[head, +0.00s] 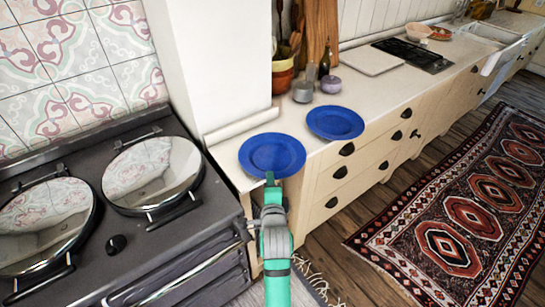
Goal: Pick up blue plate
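Two blue plates show in the head view. The nearer blue plate (272,154) lies at the left end of the worktop, close to its front edge. The other blue plate (335,122) lies flat to the right and a little further back. My gripper (270,181) is at the near rim of the nearer plate, seen from above and behind. Its fingers are small and partly hidden by my wrist, so I cannot tell whether they are open or touch the rim.
A dark stove (115,243) with two round lids stands at the left. Behind the plates are small jars (303,92) and an orange pot (282,76) of utensils. A white wall block (205,60) rises at the back left. A patterned rug (470,215) lies on the floor.

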